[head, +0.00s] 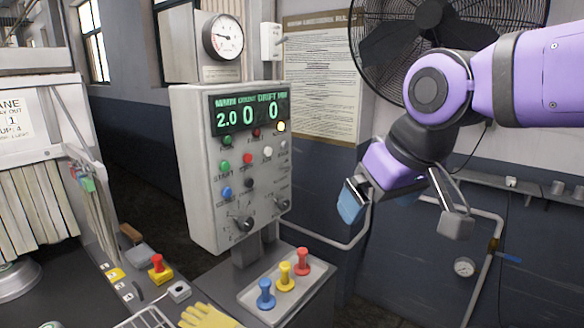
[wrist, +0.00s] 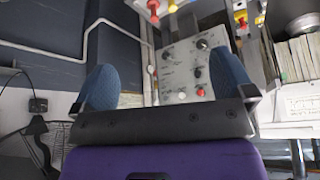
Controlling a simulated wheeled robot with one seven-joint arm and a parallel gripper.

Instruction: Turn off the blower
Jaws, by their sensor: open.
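A large black fan (head: 440,25) is mounted on the wall at the upper right in the head view; whether it is the blower I cannot tell. A grey control box (head: 200,190) stands in the middle, with a green-lit display (head: 248,112) reading 2.0, 0 and 0. In the wrist view the box face (wrist: 178,55) appears upside down beyond the open fingers.
Blue, yellow and red pegs (head: 285,275) stand on a tray below the box. A yellow glove (head: 208,316) and a red mushroom button (head: 157,263) are at lower left. A white switch box (head: 271,42) hangs on the wall. Pipes and a gauge (head: 464,267) are at right.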

